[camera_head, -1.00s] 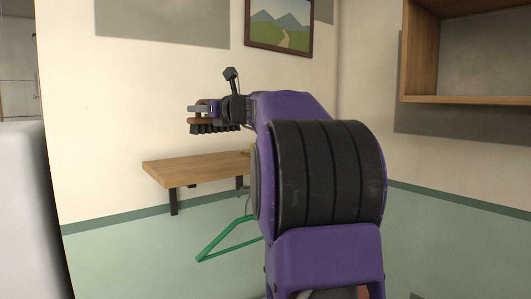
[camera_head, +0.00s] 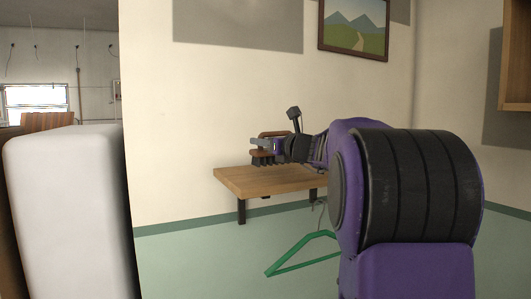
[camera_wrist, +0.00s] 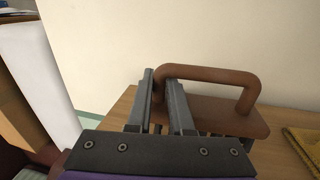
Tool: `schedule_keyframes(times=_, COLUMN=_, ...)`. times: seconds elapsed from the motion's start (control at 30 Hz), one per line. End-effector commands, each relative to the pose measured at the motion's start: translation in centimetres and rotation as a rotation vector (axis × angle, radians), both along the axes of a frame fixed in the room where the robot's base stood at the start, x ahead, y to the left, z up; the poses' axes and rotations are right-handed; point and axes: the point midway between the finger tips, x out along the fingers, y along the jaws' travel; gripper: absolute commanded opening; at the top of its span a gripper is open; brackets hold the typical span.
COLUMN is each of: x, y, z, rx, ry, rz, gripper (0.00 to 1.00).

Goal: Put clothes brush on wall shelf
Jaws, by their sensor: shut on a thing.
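The brown clothes brush (camera_head: 265,154), with dark bristles below and a loop handle on top, is in my gripper (camera_head: 262,144). In the wrist view the fingers (camera_wrist: 160,78) are shut on the left post of the brush's handle (camera_wrist: 215,75). The brush is roughly level, bristles down. The wooden wall shelf (camera_head: 245,183), a light plank with black supports, shows below and behind the brush. Its top also shows in the wrist view (camera_wrist: 125,108). The bristles look close above the plank; I cannot tell whether they touch it.
A yellowish flat item (camera_wrist: 306,143) lies on the plank right of the brush. A green hanger (camera_head: 300,254) hangs below. A white upright block (camera_head: 70,215) stands at left. A wooden wall cubby (camera_head: 515,60) is at upper right. The plank's left part is clear.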

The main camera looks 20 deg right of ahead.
Motion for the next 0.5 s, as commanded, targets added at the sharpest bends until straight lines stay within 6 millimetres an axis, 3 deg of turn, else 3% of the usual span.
schedule_keyframes(times=0.17, x=0.0, y=0.0, z=-2.4, rx=0.001, ry=0.002, rz=0.000, gripper=0.00)
schedule_keyframes(times=0.5, x=0.0, y=0.0, z=-2.8, rx=0.000, ry=-0.001, rz=0.000, gripper=0.00)
